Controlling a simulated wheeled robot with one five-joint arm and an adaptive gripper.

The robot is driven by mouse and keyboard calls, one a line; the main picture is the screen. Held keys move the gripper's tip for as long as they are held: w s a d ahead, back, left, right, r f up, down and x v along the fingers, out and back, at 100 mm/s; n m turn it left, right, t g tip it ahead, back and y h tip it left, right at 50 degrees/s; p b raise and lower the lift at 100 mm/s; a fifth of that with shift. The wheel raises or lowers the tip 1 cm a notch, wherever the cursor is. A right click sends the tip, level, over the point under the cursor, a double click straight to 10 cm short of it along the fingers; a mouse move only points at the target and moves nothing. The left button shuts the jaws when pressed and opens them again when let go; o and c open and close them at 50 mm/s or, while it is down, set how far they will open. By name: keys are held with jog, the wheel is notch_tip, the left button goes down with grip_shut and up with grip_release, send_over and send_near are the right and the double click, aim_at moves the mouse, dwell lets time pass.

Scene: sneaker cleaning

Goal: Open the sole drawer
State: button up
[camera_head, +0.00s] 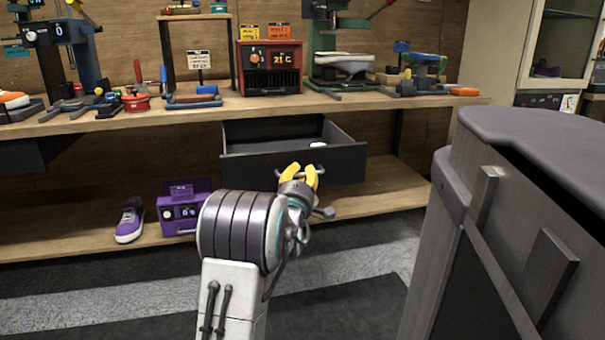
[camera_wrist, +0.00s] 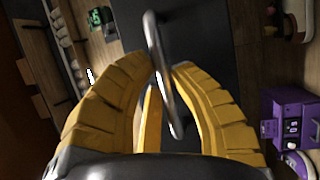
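The sole drawer (camera_head: 240,169) is a dark grey drawer under the workbench. It stands pulled out, and its inside shows with a small white thing near the right. My gripper (camera_head: 302,168) has yellow fingers and is at the middle of the drawer front. In the wrist view, the metal bar handle (camera_wrist: 153,38) runs between the yellow fingertips of my gripper (camera_wrist: 165,68), which close in on it from both sides. The dark drawer front (camera_wrist: 205,40) lies behind the handle. My gripper hides part of the handle in the head view.
The workbench (camera_head: 190,117) carries tools, a red heater box (camera_head: 270,70) and presses. A purple box (camera_head: 185,207) and a purple sneaker (camera_head: 130,220) stand on the lower shelf. A large grey cabinet-like body (camera_head: 480,220) fills the right foreground. Floor shows at lower left.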

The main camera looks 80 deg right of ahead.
jog(key=o, duration=0.5)
jog(key=a+f, duration=0.2)
jog(key=a, duration=0.9)
jog(key=shift+w+a, duration=0.15)
jog(key=shift+a, duration=0.25)
dwell(0.6)
